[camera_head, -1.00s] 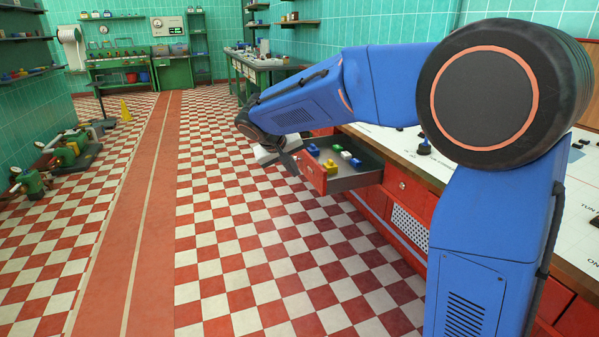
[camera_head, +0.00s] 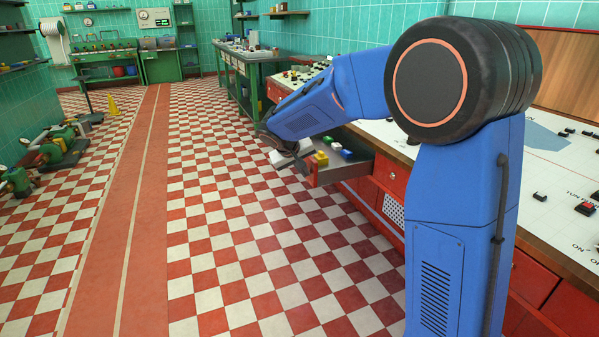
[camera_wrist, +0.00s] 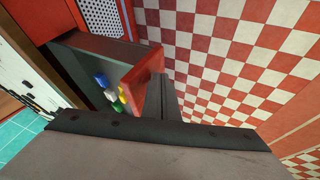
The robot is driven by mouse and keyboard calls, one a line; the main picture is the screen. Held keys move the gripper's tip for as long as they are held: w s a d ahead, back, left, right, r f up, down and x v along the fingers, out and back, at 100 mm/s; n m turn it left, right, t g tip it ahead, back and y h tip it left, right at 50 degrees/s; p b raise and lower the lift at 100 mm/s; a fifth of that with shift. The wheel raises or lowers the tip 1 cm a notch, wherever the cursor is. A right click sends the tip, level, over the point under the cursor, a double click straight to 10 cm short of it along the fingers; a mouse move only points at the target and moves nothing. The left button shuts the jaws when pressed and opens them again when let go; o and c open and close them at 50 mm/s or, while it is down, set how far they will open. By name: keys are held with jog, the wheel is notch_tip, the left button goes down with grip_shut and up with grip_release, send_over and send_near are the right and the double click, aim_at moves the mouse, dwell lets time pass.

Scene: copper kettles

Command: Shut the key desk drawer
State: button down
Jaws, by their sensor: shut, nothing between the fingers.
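The key desk drawer (camera_head: 347,171) is open and sticks out from the red front of the desk, with several small coloured pieces inside. In the wrist view its red front panel (camera_wrist: 143,80) is seen from above, with blue, white, green and yellow pieces behind it. My gripper (camera_head: 296,160) is shut and empty at the outer side of the drawer front. In the wrist view its dark fingers (camera_wrist: 160,72) lie right beside the front panel; I cannot tell if they touch it. My forearm hides part of the drawer's far side.
The desk top (camera_head: 475,170) with black and red keys runs along the right. A green workbench (camera_head: 245,75) stands beyond it. The checkered floor (camera_head: 250,240) left of the desk is clear. Green machines (camera_head: 55,150) and a yellow cone (camera_head: 112,106) stand at the left.

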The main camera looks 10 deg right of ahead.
jog(key=shift+d, duration=0.15)
jog(key=w+d, duration=0.1)
jog(key=d, duration=0.6)
jog(key=w+d, duration=0.1)
jog(key=d, duration=0.7)
jog(key=w+d, duration=0.1)
jog(key=d, duration=0.7)
jog(key=shift+w+d, duration=0.15)
jog(key=shift+w, duration=0.2)
jog(key=shift+d+r, duration=0.1)
jog(key=shift+d, duration=0.25)
